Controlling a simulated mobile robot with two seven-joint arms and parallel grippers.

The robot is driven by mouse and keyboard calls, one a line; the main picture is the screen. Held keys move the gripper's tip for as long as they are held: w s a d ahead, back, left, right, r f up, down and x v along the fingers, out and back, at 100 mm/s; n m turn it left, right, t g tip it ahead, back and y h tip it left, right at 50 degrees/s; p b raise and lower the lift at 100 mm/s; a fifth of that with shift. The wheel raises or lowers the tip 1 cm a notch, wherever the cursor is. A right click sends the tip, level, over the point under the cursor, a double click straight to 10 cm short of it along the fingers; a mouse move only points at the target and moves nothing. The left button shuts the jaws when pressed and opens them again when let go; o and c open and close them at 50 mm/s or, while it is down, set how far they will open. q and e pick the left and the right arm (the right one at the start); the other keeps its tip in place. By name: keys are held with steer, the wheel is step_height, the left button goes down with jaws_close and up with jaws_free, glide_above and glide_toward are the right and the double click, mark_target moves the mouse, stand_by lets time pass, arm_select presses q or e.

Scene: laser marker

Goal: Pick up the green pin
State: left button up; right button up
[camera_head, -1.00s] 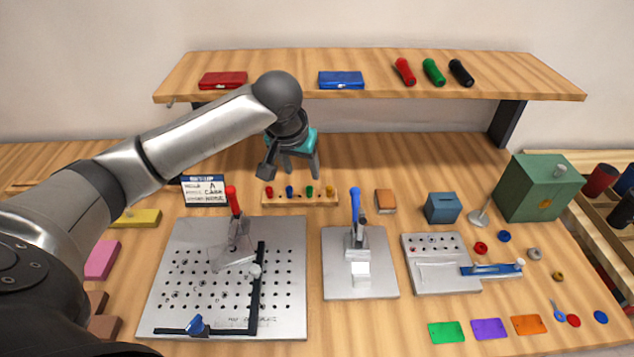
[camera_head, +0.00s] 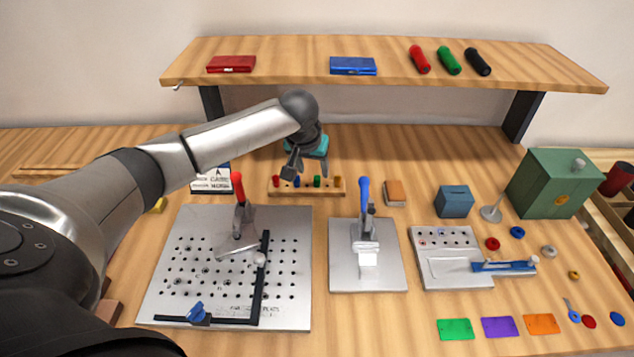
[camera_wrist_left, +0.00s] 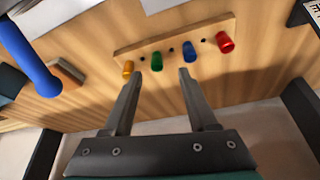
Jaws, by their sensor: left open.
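The green pin (camera_head: 317,181) stands in a small wooden rack (camera_head: 307,194) at the back of the table, between a blue pin (camera_head: 297,182) and a yellow pin (camera_head: 338,185); a red pin (camera_head: 276,181) is at the rack's left end. My left gripper (camera_head: 308,171) is open and empty, above and behind the rack. In the left wrist view the green pin (camera_wrist_left: 156,60) shows between the lines of the two spread fingers (camera_wrist_left: 159,76), just beyond their tips. No contact with it is visible. My right gripper is not in view.
A perforated metal plate (camera_head: 195,229) with a red-handled clamp (camera_head: 238,190) lies in front of the rack. A blue-handled clamp (camera_head: 364,195) stands to the right, near an orange-brown block (camera_head: 395,193). A wooden shelf (camera_head: 290,68) hangs above the back of the table.

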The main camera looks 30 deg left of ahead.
mark_target(317, 177)
arm_select(q)
steer(key=shift+d+b+x, duration=0.2)
steer(key=shift+b+x, duration=0.25)
steer(key=shift+x, duration=1.55)
jaws_close()
